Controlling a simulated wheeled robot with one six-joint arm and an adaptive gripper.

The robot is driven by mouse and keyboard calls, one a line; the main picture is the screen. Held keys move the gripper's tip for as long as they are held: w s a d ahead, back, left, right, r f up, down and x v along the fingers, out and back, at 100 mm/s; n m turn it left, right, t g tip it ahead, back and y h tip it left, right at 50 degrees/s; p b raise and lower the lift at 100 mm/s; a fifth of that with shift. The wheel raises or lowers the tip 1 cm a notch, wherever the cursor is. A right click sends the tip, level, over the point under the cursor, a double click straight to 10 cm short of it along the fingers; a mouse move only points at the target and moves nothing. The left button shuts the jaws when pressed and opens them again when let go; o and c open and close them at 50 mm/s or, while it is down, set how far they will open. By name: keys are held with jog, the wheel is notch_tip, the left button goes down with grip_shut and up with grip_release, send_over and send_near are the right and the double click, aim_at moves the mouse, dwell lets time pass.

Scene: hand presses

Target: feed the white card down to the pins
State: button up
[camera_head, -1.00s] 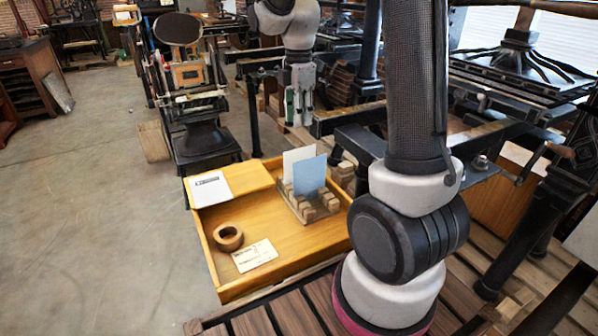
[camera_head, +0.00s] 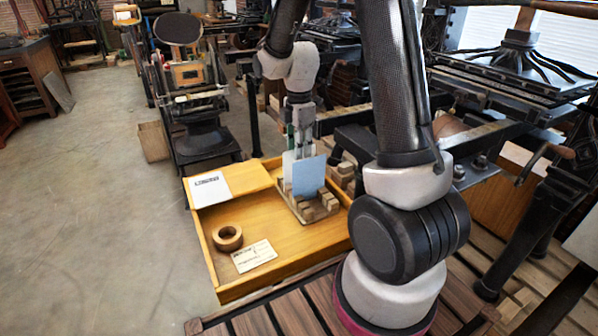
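The white card (camera_head: 288,163) stands upright in the wooden rack (camera_head: 318,212), partly hidden behind a blue card (camera_head: 309,177). My gripper (camera_head: 301,148) points down at the top of the cards, behind the blue card. Its fingertips overlap the white card's top in the picture, and the blue card hides part of this area. I cannot tell whether the fingers are open around the white card or shut on it. Pins cannot be made out in this view.
The rack stands in a shallow wooden tray (camera_head: 207,247). The tray also holds a tape roll (camera_head: 228,238) and a printed card (camera_head: 254,256). A white sheet (camera_head: 213,189) lies on its raised back shelf. A small press (camera_head: 199,135) stands behind left; larger presses (camera_head: 515,75) stand right.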

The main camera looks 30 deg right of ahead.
jog(key=shift+c, duration=0.4)
grip_shut()
jog(key=shift+r, duration=0.15)
jog(key=shift+r, duration=4.4)
